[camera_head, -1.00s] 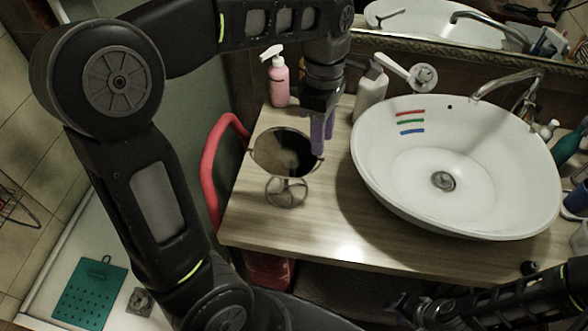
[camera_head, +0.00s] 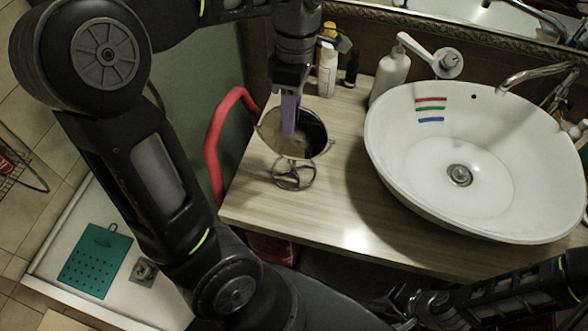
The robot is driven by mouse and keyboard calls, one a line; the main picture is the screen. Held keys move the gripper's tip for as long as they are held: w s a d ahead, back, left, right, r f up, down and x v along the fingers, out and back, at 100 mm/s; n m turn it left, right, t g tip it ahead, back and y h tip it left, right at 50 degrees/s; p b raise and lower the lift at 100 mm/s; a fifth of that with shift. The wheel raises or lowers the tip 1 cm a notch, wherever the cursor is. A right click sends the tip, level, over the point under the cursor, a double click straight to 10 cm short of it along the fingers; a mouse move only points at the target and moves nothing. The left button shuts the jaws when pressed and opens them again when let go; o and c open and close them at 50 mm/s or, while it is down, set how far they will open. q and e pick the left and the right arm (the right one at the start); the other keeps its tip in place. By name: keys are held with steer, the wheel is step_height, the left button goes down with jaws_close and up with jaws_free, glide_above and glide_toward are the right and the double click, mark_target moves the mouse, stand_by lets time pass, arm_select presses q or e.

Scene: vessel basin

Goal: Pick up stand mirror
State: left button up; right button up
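The stand mirror (camera_head: 314,133), a round dark glass in a thin frame on a ring-shaped wire base (camera_head: 293,174), stands on the wooden counter left of the basin. My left gripper (camera_head: 290,115) comes down from above. Its purple finger overlaps the upper left part of the mirror's glass in the picture. Only one finger shows clearly, and I cannot tell whether it touches the mirror or how far apart the fingers are. My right gripper (camera_head: 408,302) is low in front of the counter, dark and partly seen, away from the mirror.
The white basin (camera_head: 420,165) fills the right of the counter (camera_head: 345,195). A curved red tube (camera_head: 213,145) runs along the counter's left side. The counter front is clear.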

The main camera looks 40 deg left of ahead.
mark_target(290, 142)
arm_select(q)
steer(key=shift+p+x, duration=0.7)
steer(key=shift+x, duration=1.85)
steer(key=shift+a, duration=0.1)
jaws_close()
